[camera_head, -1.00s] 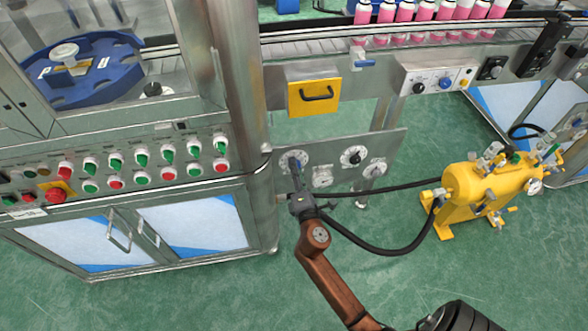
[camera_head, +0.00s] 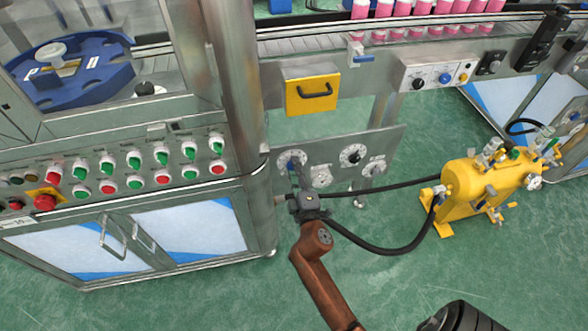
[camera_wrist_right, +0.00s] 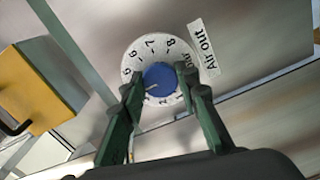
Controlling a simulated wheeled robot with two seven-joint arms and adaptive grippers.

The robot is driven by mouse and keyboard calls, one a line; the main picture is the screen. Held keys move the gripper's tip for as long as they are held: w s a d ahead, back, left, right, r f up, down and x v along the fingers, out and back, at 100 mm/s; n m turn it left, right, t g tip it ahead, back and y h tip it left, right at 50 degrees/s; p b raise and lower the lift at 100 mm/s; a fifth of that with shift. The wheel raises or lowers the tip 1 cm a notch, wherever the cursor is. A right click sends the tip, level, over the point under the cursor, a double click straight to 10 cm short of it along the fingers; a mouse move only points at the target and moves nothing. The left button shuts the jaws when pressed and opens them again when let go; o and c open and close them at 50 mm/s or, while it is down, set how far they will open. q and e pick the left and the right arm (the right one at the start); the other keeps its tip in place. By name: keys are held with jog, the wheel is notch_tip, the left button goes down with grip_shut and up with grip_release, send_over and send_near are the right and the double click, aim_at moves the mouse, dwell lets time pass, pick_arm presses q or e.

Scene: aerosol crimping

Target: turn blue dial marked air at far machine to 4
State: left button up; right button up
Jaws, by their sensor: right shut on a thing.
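The blue dial (camera_head: 290,158) sits at the left end of a grey panel under the conveyor. In the right wrist view the blue knob (camera_wrist_right: 160,78) is at the centre of a round white numbered scale (camera_wrist_right: 150,53), with an "Air out" label (camera_wrist_right: 204,47) beside it. A light pointer mark shows on the knob toward the lower left; the number it points at is hard to read, and part of the scale is hidden by the fingers. My right gripper (camera_head: 297,168) is shut on the knob, one finger each side (camera_wrist_right: 160,84). My left gripper is out of view.
Another dial (camera_head: 350,156) and smaller fittings share the panel. A yellow tank (camera_head: 490,185) with black hoses stands at right. A yellow box (camera_head: 312,96) hangs above the panel. A switch cabinet (camera_head: 120,175) stands at left.

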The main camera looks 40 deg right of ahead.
jog(key=shift+f, duration=0.1)
jog(key=o, duration=1.2)
jog(key=shift+c, duration=0.2)
